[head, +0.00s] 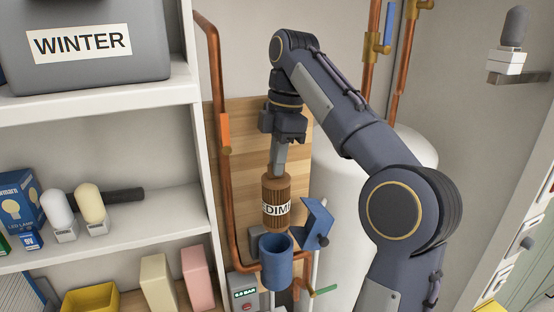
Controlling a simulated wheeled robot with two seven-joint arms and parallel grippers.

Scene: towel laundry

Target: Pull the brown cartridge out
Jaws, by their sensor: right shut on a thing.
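The brown cartridge (275,195) is a ribbed cylinder with a white label whose letters are only partly visible. It hangs upright above the blue cup-shaped housing (276,270). Its lower end is at or just above the housing's rim; I cannot tell whether a small part is still inside. My right gripper (278,165) points down and is shut on the top of the cartridge. My left gripper is not in view.
A copper pipe (222,170) runs down close to the left of the cartridge. A blue bracket-like part (315,222) stands close to the right. A white tank (340,190) is behind my arm. White shelves (130,232) fill the left side.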

